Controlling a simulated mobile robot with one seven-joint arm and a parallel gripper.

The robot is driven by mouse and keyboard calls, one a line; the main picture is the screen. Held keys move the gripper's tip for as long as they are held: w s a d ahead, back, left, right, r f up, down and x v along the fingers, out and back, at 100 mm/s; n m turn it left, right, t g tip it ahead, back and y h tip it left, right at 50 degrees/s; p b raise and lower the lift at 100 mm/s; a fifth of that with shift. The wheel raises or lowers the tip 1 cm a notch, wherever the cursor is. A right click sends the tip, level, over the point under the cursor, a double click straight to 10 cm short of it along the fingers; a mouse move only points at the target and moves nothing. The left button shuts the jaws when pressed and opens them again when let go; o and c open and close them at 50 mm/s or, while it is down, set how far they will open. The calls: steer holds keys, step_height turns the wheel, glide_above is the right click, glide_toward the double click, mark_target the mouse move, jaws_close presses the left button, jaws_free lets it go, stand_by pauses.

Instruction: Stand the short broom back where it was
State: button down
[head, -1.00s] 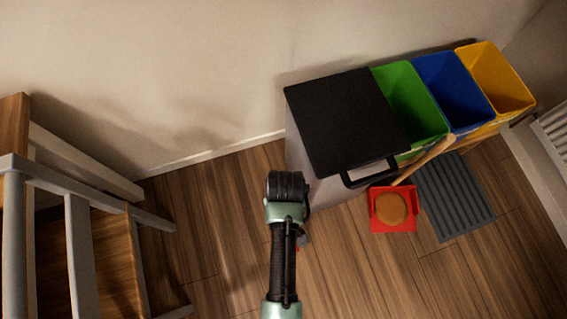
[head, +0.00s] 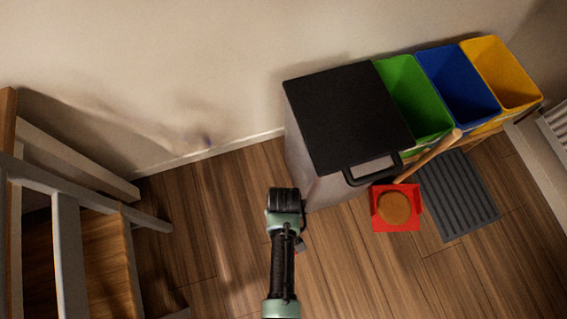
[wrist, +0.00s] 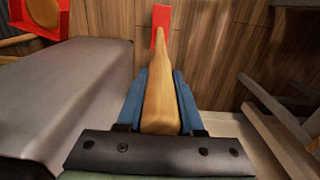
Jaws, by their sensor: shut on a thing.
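The short broom (wrist: 158,95) has a pale wooden handle and a red far end, seen in the wrist view. My gripper (wrist: 160,80) is shut on the handle, with one blue finger on each side. The red end points away from the gripper, over the wood floor. In the head view my arm hides most of the gripper and broom; only a small bit of red shows beside the wrist. I cannot tell whether the broom touches the floor.
A grey bin with black lid (head: 345,115) stands against the wall, then green (head: 415,100), blue (head: 458,88) and yellow (head: 502,75) bins. In front lie a red dustpan (head: 380,224) with a round brown piece, a wooden stick and a grey ridged mat (head: 460,195). Wooden steps (head: 85,240) stand left.

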steer(key=shift+f, duration=0.1)
steer(key=c, duration=0.5)
jaws_free()
steer(key=shift+c, duration=0.2)
